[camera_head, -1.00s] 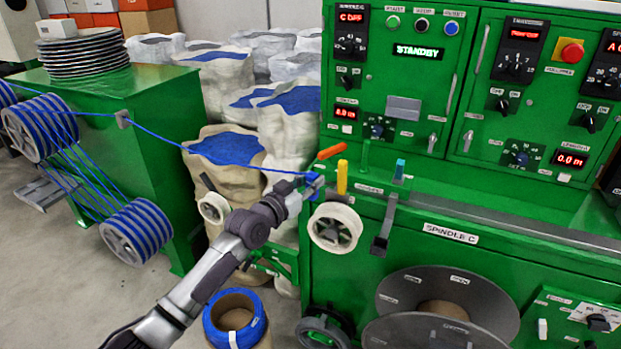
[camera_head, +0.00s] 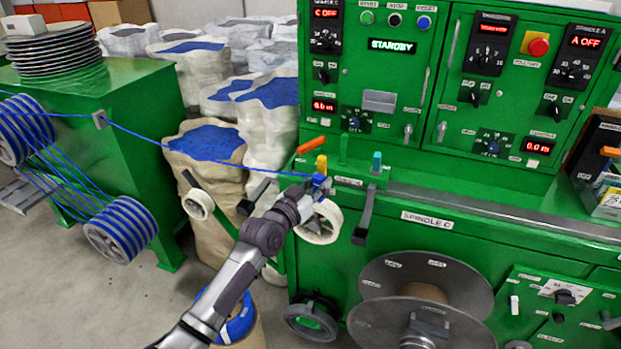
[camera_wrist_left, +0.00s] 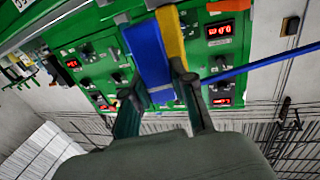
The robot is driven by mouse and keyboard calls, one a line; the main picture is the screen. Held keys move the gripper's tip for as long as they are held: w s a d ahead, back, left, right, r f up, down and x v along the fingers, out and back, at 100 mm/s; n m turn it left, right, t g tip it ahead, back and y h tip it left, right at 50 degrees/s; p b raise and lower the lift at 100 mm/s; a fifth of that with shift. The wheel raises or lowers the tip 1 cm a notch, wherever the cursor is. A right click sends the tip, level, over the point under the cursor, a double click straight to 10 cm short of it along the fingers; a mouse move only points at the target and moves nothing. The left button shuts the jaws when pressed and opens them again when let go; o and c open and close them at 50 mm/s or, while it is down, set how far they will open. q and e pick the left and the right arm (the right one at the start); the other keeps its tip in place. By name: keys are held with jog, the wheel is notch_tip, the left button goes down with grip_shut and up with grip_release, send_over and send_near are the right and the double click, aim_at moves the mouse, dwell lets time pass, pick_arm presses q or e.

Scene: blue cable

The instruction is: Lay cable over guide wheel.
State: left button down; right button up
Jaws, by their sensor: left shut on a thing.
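The blue cable (camera_head: 180,145) runs from a small guide block (camera_head: 100,119) on the left green cabinet, sloping down to my left gripper (camera_head: 320,183). My left gripper is shut on the cable's blue end, which shows between the fingers in the left wrist view (camera_wrist_left: 148,52). The cable leaves to the right in that view. A white guide wheel (camera_head: 322,228) is on the front of the green machine. The gripper is at its upper edge and partly hides it; I cannot tell whether the cable touches it. A second white wheel (camera_head: 198,204) stands further left. My right gripper is out of view.
A yellow lever (camera_head: 321,165) and an orange lever (camera_head: 311,142) stand close behind the gripper. A dark bracket (camera_head: 364,217) is just right of the wheel. Striped cable spools (camera_head: 121,231) are at left, and a large grey reel (camera_head: 410,270) is below. Sacks (camera_head: 208,165) stand behind.

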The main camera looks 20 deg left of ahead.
pick_arm(q)
jog(key=d+p, duration=0.2)
jog(key=d, duration=0.4)
dwell(0.4)
jog(key=shift+s, duration=0.1)
dwell(0.3)
jog(key=s+d+p, duration=0.2)
jog(key=s+p, duration=0.2)
jog(key=s, duration=0.1)
jog(key=shift+s+d+f, duration=0.35)
jog(key=shift+d+f, duration=0.05)
jog(key=shift+f, duration=0.05)
dwell(0.5)
